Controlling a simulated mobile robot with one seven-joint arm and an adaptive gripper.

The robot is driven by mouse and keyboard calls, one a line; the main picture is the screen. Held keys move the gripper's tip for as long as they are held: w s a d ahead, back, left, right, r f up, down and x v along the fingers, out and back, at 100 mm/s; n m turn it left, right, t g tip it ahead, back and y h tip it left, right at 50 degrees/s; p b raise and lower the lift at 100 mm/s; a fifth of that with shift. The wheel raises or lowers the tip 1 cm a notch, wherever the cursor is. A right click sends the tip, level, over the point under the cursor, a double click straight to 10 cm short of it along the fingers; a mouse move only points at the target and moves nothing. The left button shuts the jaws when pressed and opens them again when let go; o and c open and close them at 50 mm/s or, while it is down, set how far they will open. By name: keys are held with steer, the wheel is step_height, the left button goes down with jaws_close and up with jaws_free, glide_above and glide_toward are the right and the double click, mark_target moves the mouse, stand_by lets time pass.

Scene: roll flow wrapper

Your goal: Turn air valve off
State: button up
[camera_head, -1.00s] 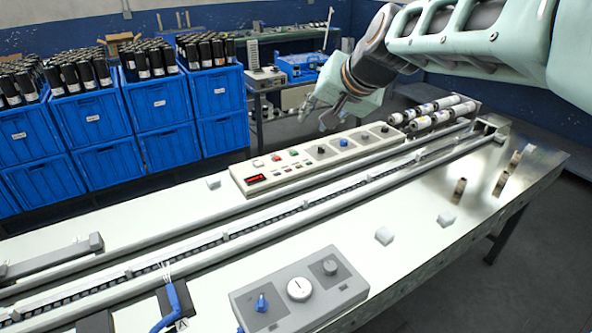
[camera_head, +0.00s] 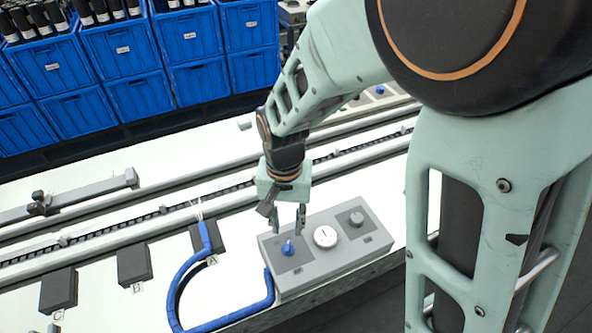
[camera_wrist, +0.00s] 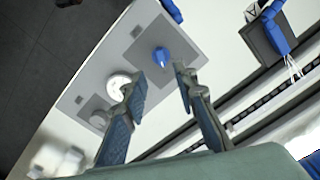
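The blue air valve knob (camera_head: 288,248) sits at the left end of a grey control box (camera_head: 345,265) on the white table. It also shows in the wrist view (camera_wrist: 161,57), just beyond my fingertips. My gripper (camera_head: 289,226) points down above the box, close to the blue knob. In the wrist view my gripper's two fingers (camera_wrist: 158,82) are apart with nothing between them. The fingertips appear clear of the knob; the exact height gap is hard to tell.
A round white gauge (camera_head: 326,237) and a grey knob (camera_head: 356,219) sit right of the blue knob. A blue hose (camera_head: 180,285) loops left of the box. Black blocks (camera_head: 134,264) lie farther left. Conveyor rails (camera_head: 150,220) run behind. Blue crates (camera_head: 120,50) stand beyond.

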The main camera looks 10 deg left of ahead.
mark_target(288, 246)
step_height(288, 246, down, 9)
stand_by(0.4)
jaws_close()
